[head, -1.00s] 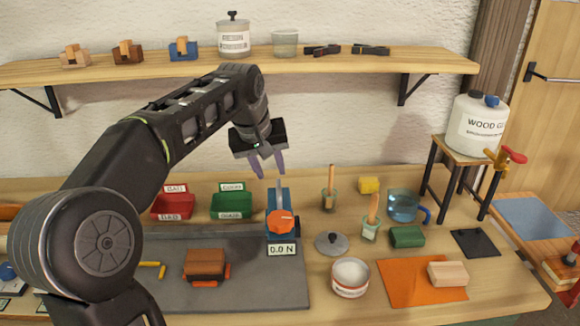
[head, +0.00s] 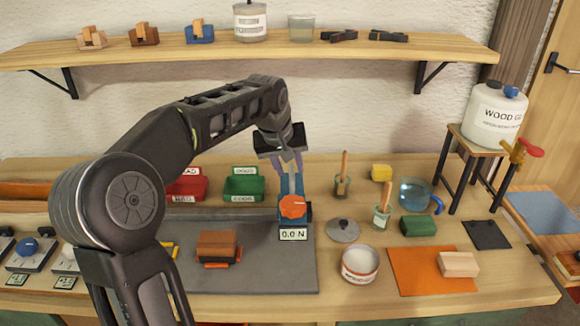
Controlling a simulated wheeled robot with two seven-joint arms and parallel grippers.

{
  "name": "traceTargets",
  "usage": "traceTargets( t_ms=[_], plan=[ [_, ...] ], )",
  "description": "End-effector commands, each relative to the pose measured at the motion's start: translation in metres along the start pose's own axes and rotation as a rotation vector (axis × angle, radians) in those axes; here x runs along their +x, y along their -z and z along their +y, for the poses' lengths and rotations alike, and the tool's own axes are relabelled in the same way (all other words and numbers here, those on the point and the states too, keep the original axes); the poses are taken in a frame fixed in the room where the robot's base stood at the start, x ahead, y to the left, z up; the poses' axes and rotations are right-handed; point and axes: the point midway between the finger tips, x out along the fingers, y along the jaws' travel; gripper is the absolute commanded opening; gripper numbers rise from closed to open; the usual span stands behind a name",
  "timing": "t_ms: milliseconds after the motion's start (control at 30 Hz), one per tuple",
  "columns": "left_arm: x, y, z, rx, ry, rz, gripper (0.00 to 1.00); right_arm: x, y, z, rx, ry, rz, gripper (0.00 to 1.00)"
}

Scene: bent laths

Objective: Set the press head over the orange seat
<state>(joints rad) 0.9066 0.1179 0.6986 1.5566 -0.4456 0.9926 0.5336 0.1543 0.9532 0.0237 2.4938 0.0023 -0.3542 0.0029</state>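The blue press (head: 305,212) stands at the back edge of the grey mat, with an orange dial (head: 292,206), a pale upright bar and a display reading 0.0 N. My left gripper (head: 289,168) is above it, its purple fingers apart at the top of the bar; I cannot tell whether they touch it. A brown block (head: 217,245) lies on the mat left of the press. Orange pieces (head: 216,265) show at its front and right edges; the rest of them is hidden. My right gripper is not in view.
The grey mat (head: 270,270) is mostly bare around the block. Red (head: 187,186) and green (head: 244,187) bins stand behind it. A lid (head: 343,231), a white tub (head: 360,265) and an orange sheet (head: 415,278) lie to the right. A shelf (head: 230,52) runs above.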

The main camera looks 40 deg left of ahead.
Motion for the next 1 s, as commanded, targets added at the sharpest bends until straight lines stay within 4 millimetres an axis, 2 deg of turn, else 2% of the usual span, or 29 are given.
traceTargets(
  t_ms=[133,400,833,1000],
  plan=[
    [0.0114,-0.0001,-0.0001,-0.001,0.000,-0.001,0.34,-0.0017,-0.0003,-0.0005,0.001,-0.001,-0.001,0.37],
    [0.0131,-0.0002,0.0000,0.000,-0.001,0.000,0.34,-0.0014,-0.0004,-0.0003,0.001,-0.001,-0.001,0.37],
    [0.0128,-0.0001,0.0000,0.000,-0.001,0.000,0.00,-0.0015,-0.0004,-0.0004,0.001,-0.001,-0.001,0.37],
    [0.0127,-0.0001,0.0000,0.000,-0.001,0.000,0.00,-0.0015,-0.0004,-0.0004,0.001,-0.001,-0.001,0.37]
  ],
)
